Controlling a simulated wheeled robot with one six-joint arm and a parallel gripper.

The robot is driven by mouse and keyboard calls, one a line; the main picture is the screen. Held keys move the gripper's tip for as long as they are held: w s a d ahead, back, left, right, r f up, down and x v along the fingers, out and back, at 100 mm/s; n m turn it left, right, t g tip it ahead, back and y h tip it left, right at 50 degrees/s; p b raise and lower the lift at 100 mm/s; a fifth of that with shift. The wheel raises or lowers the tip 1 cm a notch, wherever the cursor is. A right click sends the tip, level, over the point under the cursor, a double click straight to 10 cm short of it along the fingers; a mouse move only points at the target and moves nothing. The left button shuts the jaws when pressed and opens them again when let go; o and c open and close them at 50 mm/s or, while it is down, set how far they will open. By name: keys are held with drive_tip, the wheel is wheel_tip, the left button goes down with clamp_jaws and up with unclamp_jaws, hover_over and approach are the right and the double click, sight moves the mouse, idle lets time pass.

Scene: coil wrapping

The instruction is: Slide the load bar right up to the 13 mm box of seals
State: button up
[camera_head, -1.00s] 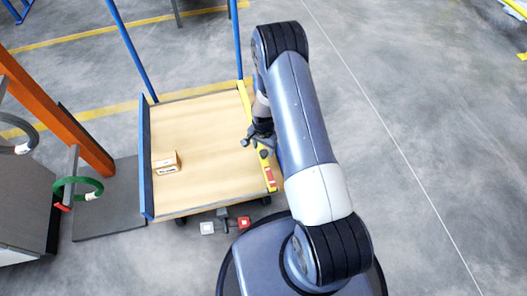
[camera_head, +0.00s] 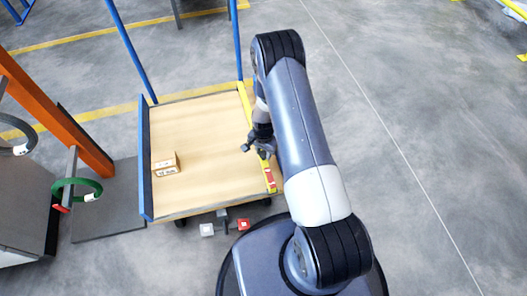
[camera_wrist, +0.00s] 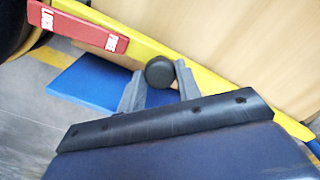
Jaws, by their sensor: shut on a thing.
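The yellow load bar (camera_head: 244,101) lies along the right side of the wooden cart deck, with a red label (camera_head: 270,178) near its front end. In the wrist view the yellow bar (camera_wrist: 223,92) runs diagonally, and its red label (camera_wrist: 84,30) is at upper left. My gripper (camera_wrist: 158,84) is shut on a round dark knob (camera_wrist: 160,72), which sits between its two grey fingers by the bar. In the head view the arm partly hides the bar and gripper. The small cardboard box (camera_head: 165,165) stands on the deck's left part, well apart from the bar.
The wooden deck (camera_head: 205,140) between bar and box is clear. A blue rail (camera_head: 146,170) edges its left side, and blue posts (camera_head: 132,50) rise at the back. An orange post (camera_head: 60,115) and a green ring (camera_head: 78,190) are left of the cart.

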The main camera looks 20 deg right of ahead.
clamp_jaws()
drive_tip(key=a+b, duration=0.8)
drive_tip(key=a, duration=2.6)
drive_tip(key=shift+a, duration=0.1)
drive_tip(key=o, duration=0.8)
unclamp_jaws()
drive_tip(key=shift+r, duration=0.1)
wheel_tip(320, 180, up, 11)
drive_tip(key=p, duration=0.3)
drive_tip(key=shift+f, duration=0.2)
